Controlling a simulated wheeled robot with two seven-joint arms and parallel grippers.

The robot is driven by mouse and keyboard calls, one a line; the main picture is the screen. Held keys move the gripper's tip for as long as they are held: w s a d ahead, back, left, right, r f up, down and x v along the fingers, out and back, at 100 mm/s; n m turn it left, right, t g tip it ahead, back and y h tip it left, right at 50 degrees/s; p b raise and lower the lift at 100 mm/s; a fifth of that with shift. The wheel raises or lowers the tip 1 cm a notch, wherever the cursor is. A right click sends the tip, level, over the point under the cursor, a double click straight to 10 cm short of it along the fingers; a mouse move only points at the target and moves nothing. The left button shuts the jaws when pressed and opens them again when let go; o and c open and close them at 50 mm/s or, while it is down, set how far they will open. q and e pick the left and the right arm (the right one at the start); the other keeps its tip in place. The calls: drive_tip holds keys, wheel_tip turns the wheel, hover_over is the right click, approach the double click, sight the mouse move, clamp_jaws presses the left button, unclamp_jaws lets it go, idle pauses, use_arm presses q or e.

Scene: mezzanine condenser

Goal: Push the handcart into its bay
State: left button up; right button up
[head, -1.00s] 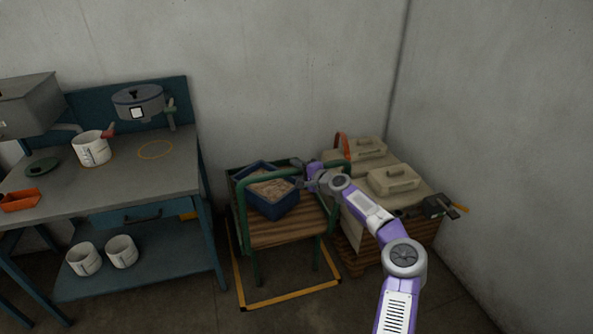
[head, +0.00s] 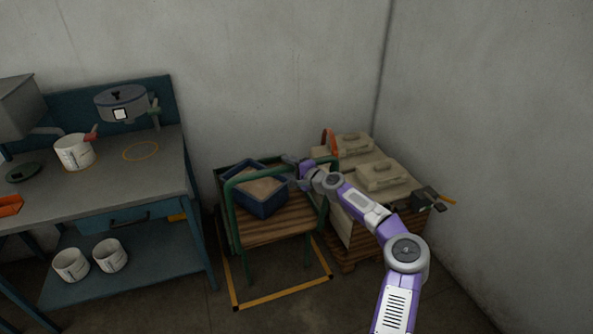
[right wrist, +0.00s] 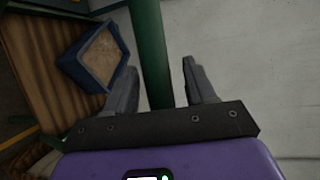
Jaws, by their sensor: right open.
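The handcart has a wooden deck (head: 280,226) and a green tubular handle (head: 229,205), and carries a blue bin (head: 263,204) of pale material. It stands over the yellow floor outline of the bay (head: 285,294). Bare floor shows between its near legs and the outline's front line; the back of the outline is hidden. My right gripper (head: 298,172) is at the right part of the handle. In the right wrist view it is open (right wrist: 158,85), with a green tube (right wrist: 150,50) passing between the fingers, not clamped. My left gripper is out of view.
A workbench (head: 110,190) with pots stands left of the cart. A pallet (head: 350,262) with beige cases (head: 382,175) stands close on the right, under my right arm. Walls close off the back and right. Floor in front is clear.

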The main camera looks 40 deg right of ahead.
drive_tip(key=s, duration=0.2)
drive_tip(key=s+r, duration=0.1)
drive_tip(key=s, duration=0.2)
drive_tip(key=shift+d+p, duration=0.2)
drive_tip(key=shift+p, duration=0.1)
